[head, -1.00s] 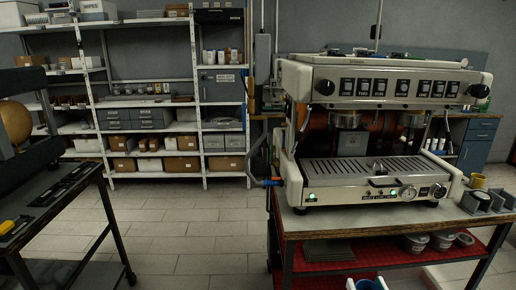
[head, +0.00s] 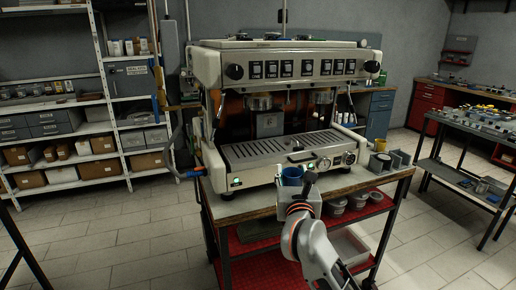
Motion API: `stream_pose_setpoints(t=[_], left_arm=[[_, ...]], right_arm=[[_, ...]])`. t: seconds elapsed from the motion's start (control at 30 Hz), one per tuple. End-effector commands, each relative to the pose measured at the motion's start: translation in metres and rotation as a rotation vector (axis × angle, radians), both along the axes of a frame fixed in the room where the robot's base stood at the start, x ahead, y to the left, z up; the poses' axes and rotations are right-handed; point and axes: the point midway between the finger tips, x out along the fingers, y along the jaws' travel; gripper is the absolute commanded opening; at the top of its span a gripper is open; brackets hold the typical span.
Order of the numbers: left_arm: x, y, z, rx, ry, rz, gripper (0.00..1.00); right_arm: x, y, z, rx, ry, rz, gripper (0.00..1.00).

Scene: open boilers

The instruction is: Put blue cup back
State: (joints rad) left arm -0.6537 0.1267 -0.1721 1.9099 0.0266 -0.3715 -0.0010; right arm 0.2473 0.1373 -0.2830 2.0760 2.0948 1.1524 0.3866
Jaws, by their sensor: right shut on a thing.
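My right gripper (head: 299,187) reaches up from the bottom and is shut on the cup. The gripper body hides the cup's lower part, so I cannot tell if it touches the table top (head: 245,204). My left gripper does not show.
A yellow cup (head: 380,163) and grey containers stand on the table to the machine's right. Storage shelves stand back left and a workbench (head: 470,135) right. Floor between is open.

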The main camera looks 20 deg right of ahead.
Motion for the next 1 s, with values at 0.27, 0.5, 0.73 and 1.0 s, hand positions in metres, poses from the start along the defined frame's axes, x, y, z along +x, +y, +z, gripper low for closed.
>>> stream_pose_setpoints(t=[0.27, 0.5, 0.73, 1.0], left_arm=[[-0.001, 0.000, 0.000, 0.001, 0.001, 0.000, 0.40], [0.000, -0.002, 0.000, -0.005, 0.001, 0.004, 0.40], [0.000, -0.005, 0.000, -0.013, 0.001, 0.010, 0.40], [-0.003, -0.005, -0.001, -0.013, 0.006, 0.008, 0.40]], right_arm=[[0.050, 0.001, 0.068, 0.001, -0.005, -0.045, 0.15], [0.064, 0.005, 0.091, 0.000, -0.001, -0.048, 0.15], [0.065, 0.005, 0.092, -0.001, 0.000, -0.048, 0.15], [0.065, 0.000, 0.092, -0.001, -0.001, -0.048, 0.15]])
